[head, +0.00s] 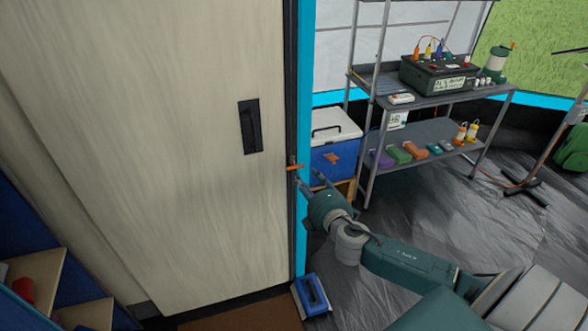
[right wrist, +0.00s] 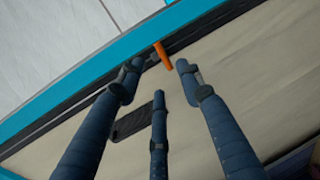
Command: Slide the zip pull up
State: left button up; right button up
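The zip pull (head: 294,167) is a small orange tab on the dark zip strip at the right edge of the beige door panel (head: 170,160), beside the bright blue tent trim. My right gripper (head: 309,178) is just to the right of and slightly below it, with its fingers spread. In the right wrist view, the orange zip pull (right wrist: 163,56) shows just ahead of the fingertips, in the gap between the two upper fingers of my right gripper (right wrist: 160,67). The fingers are open and empty; I cannot tell whether any touches the pull. My left gripper is not in view.
A blue box with a white lid (head: 335,126) stands behind my right gripper. A metal shelf rack (head: 425,130) holds a power box and small items. A blue object (head: 313,293) lies on the floor by the door. Dark floor (head: 450,215) at the right is mostly clear.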

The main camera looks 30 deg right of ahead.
aim_at(297, 166)
jog(key=x, duration=0.7)
jog(key=shift+w+f, duration=0.15)
jog(key=shift+w, duration=0.2)
grip_shut()
